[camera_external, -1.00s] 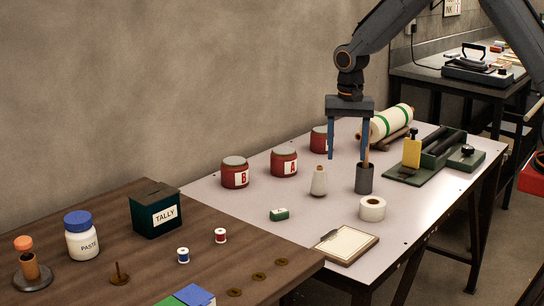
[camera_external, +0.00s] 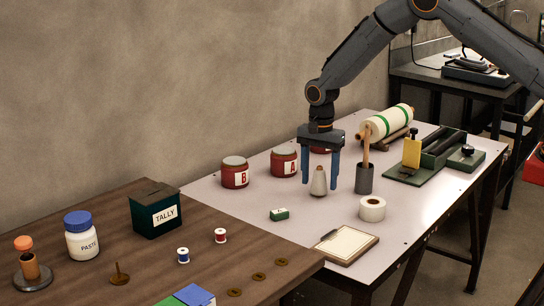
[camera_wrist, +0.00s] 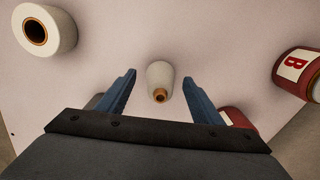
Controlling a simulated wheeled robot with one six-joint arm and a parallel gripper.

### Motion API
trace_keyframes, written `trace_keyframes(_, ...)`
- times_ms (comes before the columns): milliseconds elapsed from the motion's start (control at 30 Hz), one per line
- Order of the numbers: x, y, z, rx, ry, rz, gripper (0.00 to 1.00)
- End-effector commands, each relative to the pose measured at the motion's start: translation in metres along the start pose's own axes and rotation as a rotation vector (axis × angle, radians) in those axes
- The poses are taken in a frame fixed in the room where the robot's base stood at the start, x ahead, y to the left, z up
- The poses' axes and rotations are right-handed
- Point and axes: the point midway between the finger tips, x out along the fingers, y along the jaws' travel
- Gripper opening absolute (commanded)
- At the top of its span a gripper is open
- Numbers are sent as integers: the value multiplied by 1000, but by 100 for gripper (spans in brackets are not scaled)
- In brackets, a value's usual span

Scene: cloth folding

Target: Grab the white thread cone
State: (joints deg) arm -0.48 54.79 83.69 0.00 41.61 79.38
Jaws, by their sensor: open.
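The white thread cone (camera_external: 318,183) stands upright on the light grey table, with a small brown tip on top. My gripper (camera_external: 319,184) is open, with its blue fingers pointing down on either side of the cone in the external view. In the wrist view the cone (camera_wrist: 160,78) shows between the two open fingers of my gripper (camera_wrist: 160,78), apart from both. Its brown tip points toward the gripper's palm. Whether the fingers are level with the cone's body or still somewhat above it is hard to tell.
Red cans stand behind, marked B (camera_external: 235,173) and A (camera_external: 284,162); a third is partly hidden by my gripper. A dark cup with a wooden handle (camera_external: 364,178) stands close right of the cone.

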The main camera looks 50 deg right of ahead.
Motion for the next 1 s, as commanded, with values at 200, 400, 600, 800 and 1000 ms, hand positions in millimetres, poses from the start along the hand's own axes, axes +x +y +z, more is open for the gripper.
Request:
trace_keyframes(200, 14, -1, 0, 0, 0, -2, 60)
trace_keyframes(400, 14, -1, 0, 0, 0, -2, 57)
trace_keyframes(600, 14, -1, 0, 0, 0, -2, 23)
trace_keyframes(800, 14, -1, -1, 0, 0, -2, 12)
trace_keyframes(1000, 6, -2, -1, 0, 1, -4, 12)
